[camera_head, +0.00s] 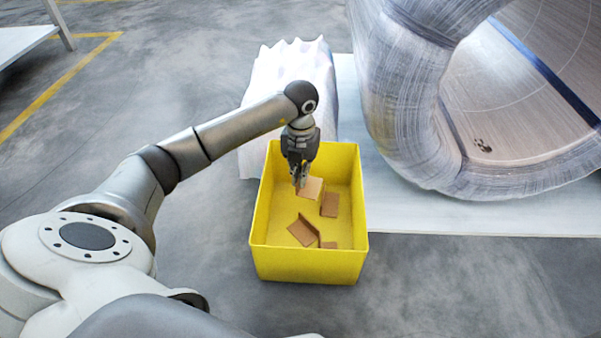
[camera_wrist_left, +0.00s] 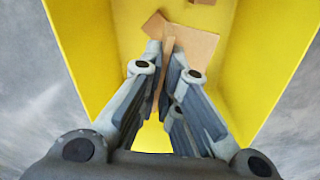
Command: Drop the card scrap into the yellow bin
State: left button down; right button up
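The yellow bin (camera_head: 308,264) stands on the floor in the middle of the head view, and its walls also fill the left wrist view (camera_wrist_left: 268,50). My left gripper (camera_head: 299,182) points down inside the bin's far half. In the left wrist view its fingers (camera_wrist_left: 168,48) are close together with a thin brown edge of the card scrap (camera_wrist_left: 166,66) between them. The scrap (camera_head: 313,187) shows at the fingertips in the head view. I cannot tell whether it touches the bin floor. My right gripper is not in view.
Several other brown card pieces lie in the bin, among them one at the right (camera_head: 330,205) and one nearer the front (camera_head: 301,232). A white draped object (camera_head: 290,75) stands behind the bin. A large wrapped coil (camera_head: 405,100) is at the right.

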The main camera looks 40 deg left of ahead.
pick_arm(q)
jog(key=c, duration=1.6)
grip_release()
jog(key=shift+o, duration=0.2)
notch_tip(320, 180, up, 12)
